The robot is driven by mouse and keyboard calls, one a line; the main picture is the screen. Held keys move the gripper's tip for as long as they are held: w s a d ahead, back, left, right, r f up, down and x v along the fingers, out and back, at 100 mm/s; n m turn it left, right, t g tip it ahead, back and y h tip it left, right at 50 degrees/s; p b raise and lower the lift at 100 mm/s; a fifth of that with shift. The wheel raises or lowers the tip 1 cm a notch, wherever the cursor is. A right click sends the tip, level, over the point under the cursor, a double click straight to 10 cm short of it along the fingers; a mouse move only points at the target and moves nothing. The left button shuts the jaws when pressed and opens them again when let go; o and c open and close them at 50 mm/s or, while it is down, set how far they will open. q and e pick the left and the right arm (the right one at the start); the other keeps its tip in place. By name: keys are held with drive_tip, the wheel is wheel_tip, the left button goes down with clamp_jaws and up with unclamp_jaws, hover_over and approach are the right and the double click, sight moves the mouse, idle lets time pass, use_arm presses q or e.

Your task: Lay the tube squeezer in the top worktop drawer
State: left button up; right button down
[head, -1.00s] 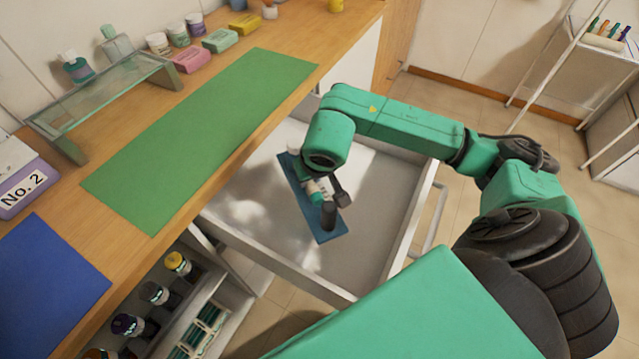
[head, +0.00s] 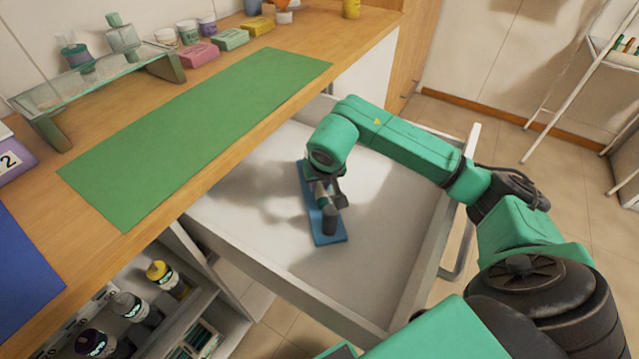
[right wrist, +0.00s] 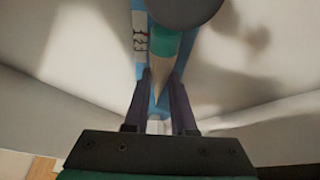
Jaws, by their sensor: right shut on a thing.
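The tube squeezer (head: 327,228) is a long flat blue board with an upright dark grey cylinder near its front end. It is inside the open white drawer (head: 270,285) below the worktop. My right gripper (head: 330,192) points down over its middle and is shut on its upper part. In the right wrist view, the fingers (right wrist: 161,90) close on a pale part above the blue strip (right wrist: 140,62), with a green band and grey cylinder end beyond. I cannot tell whether the board touches the drawer floor. My left gripper is out of view.
The drawer floor is bare around the squeezer, with raised walls on its sides. The wooden worktop (head: 215,185) with a green mat (head: 200,135) borders it on the left. A shelf of bottles (head: 130,305) is below left. A glass stand (head: 100,80) is at the back.

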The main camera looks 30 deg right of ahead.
drive_tip(key=shift+f, duration=0.1)
drive_tip(key=c, duration=0.8)
unclamp_jaws()
drive_tip(key=shift+o, duration=0.2)
drive_tip(key=v, duration=1.2)
drive_tip(key=shift+p, duration=0.3)
